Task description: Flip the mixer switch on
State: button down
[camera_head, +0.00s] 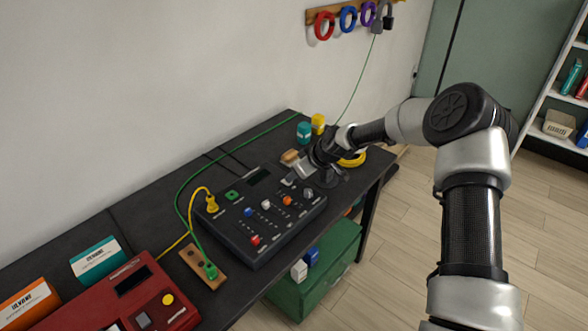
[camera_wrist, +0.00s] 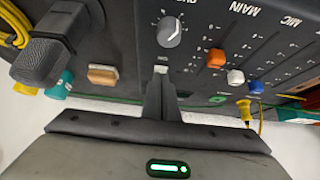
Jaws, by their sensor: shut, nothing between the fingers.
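The mixer (camera_head: 237,238) is a dark box on the bench, with coloured knobs and sliders, and its panel fills the upper part of the wrist view (camera_wrist: 200,50). A small light-grey piece (camera_wrist: 161,69), which looks like the switch, sits just below a grey knob (camera_wrist: 170,32). I cannot tell which way it is set. My gripper (camera_head: 290,180) is at the mixer's far right corner. In the wrist view its shut, empty fingers (camera_wrist: 160,84) point at the small grey piece and partly cover it; I cannot tell whether they touch.
A red device (camera_head: 130,300) lies farther left. Teal (camera_head: 304,131) and yellow jars (camera_head: 318,123) stand behind.

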jog(key=shift+f, duration=0.25)
jog(key=shift+s+d+f+b, duration=0.1)
jog(key=shift+d+f+b, duration=0.1)
jog(key=shift+f+b, duration=0.55)
jog(key=shift+r, duration=0.55)
jog(key=shift+r+p, duration=0.35)
jog(key=shift+r, duration=0.35)
